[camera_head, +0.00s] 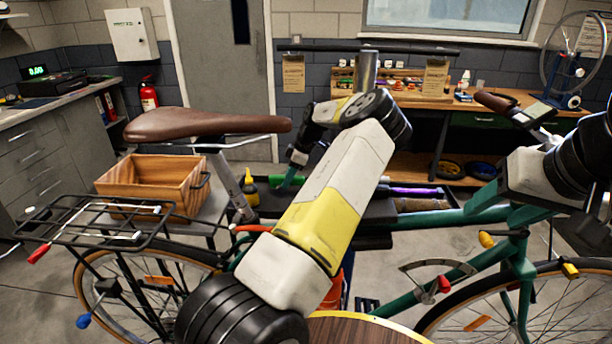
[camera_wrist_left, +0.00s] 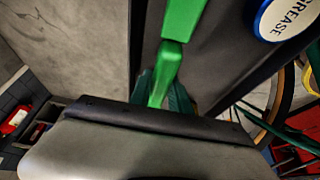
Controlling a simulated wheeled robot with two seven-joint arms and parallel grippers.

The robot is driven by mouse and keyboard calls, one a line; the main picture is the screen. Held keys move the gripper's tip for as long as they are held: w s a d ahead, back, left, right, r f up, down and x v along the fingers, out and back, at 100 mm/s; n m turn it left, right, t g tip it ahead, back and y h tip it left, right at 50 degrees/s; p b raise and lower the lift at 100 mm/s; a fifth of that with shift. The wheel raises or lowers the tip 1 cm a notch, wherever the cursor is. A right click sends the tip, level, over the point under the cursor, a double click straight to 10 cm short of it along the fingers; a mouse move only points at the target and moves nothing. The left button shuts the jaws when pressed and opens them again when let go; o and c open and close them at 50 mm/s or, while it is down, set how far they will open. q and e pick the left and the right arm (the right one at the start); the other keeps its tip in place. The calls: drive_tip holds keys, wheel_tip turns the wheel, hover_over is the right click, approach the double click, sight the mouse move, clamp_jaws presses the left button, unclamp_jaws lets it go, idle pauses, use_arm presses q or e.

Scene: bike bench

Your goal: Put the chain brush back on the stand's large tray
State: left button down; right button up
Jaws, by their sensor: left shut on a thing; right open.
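The chain brush (camera_head: 289,178) is green. My left gripper (camera_head: 297,160) is shut on it, just behind my yellow and white left arm. In the left wrist view, the green brush (camera_wrist_left: 182,22) runs up from between the dark teal fingers (camera_wrist_left: 166,92). The stand's large tray (camera_head: 377,210) is dark and lies behind the bike frame. My arm hides part of it. The brush is over or beside the tray's left part; I cannot tell whether they touch. My right arm enters at the right edge, but its gripper is not visible.
A yellow and black bottle (camera_head: 250,188) stands left of the brush. A purple item (camera_head: 410,191) lies on the tray's right part. A grease tin (camera_wrist_left: 285,15) shows in the wrist view. The brown saddle (camera_head: 205,124) and wooden crate (camera_head: 150,183) are to the left.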

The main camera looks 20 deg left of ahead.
sight(297, 177)
use_arm(q)
drive_tip(key=shift+f, duration=0.75)
drive_tip(key=c, duration=1.2)
unclamp_jaws()
drive_tip(key=shift+r, duration=0.1)
drive_tip(key=v, duration=0.7)
drive_tip(key=shift+d+r, duration=0.1)
drive_tip(key=shift+r, duration=0.1)
